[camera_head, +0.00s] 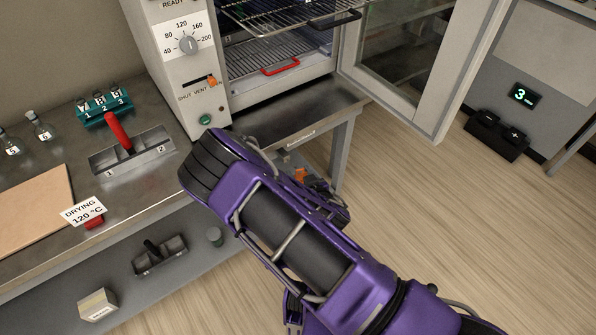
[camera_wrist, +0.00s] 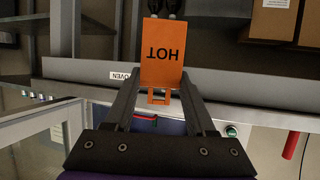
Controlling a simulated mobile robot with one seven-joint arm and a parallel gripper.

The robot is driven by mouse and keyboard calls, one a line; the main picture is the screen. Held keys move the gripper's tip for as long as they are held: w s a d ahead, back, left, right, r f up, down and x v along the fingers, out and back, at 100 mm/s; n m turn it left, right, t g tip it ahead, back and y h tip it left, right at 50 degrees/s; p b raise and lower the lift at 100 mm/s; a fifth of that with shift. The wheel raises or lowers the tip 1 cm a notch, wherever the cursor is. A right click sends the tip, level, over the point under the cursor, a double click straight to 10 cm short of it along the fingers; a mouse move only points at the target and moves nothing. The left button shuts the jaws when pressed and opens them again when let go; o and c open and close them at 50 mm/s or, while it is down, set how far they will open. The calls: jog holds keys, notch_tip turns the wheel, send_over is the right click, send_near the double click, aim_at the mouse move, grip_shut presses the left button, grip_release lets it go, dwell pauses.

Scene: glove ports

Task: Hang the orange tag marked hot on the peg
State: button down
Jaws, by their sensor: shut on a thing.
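The orange tag (camera_wrist: 162,62) marked HOT is held between the two fingers of my gripper (camera_wrist: 161,86). Its letters appear upside down in the wrist view, and its open loop lies toward the bottom of that view, nearest my palm. In the head view only a small orange part of the tag (camera_head: 299,175) shows, just below the bench edge near the oven; my purple arm hides most of it. I cannot clearly make out the peg. The bench's front edge (camera_wrist: 85,71) with a small OVEN label lies behind the tag in the wrist view.
The oven (camera_head: 183,70) stands on the bench with its glass door (camera_head: 405,60) open to the right. A red lever (camera_head: 117,131), a tan board (camera_head: 28,212) and a DRYING sign (camera_head: 84,211) are on the bench. Boxes (camera_wrist: 273,20) sit below it.

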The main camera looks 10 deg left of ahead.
jog(key=shift+s+d+r+p, duration=0.1)
jog(key=shift+s+d+p, duration=0.1)
jog(key=shift+s+d, duration=0.85)
jog(key=shift+s+d+p, duration=0.2)
jog(key=shift+s+d, duration=0.6)
jog(key=shift+d, duration=0.3)
